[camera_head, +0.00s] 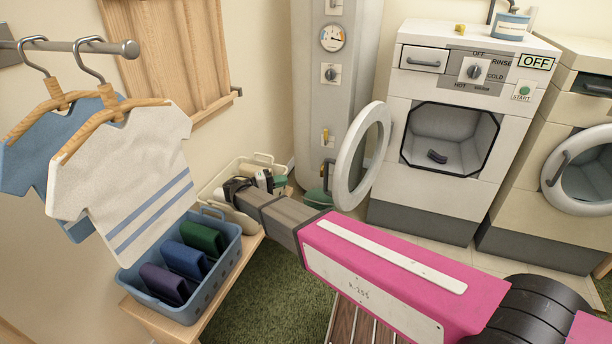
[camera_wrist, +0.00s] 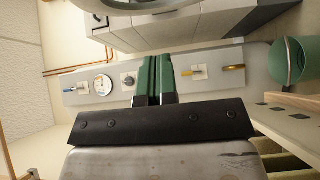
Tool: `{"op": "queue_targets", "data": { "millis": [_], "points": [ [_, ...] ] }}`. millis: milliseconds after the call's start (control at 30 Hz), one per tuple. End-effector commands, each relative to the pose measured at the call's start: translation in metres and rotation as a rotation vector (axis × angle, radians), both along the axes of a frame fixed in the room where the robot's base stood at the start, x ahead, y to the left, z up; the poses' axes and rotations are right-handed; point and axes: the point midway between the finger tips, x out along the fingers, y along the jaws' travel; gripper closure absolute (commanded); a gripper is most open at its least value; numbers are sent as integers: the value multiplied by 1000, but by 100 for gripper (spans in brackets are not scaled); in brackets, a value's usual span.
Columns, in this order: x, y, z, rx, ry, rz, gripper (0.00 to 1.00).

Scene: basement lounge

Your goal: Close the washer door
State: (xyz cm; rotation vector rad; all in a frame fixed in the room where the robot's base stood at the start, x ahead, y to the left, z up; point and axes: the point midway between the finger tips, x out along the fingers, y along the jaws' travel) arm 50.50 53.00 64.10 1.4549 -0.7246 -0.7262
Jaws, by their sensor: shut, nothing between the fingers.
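The white washer (camera_head: 455,190) stands at the back right of the head view. Its round door (camera_head: 376,133) is a pale ring swung wide open to the left of the square drum opening. A small dark item (camera_head: 437,157) lies inside the drum. My arm reaches from the lower right to the left, passing below and in front of the door. My gripper (camera_wrist: 157,60) shows two green fingers close together and empty in the wrist view. In the head view its end is near the basket, left of the door and apart from it; its fingertips are hard to make out.
A tall grey tank (camera_head: 335,95) with a gauge stands behind the door. A pale basket (camera_head: 228,208) and a blue basket (camera_head: 222,262) of folded cloths sit on a bench at left. Shirts (camera_head: 130,165) hang above. A second machine (camera_head: 560,140) stands at right.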

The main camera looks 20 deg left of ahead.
Motion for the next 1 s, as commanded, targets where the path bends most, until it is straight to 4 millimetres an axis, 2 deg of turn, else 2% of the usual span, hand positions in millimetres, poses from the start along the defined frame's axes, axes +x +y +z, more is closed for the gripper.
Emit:
{"op": "queue_targets", "data": {
  "millis": [567,800,1000],
  "points": [
    [58,-80,0,0,1,-3,100],
    [52,-110,0,0,2,0,100],
    [52,-117,-1,0,1,-1,100]
  ]
}}
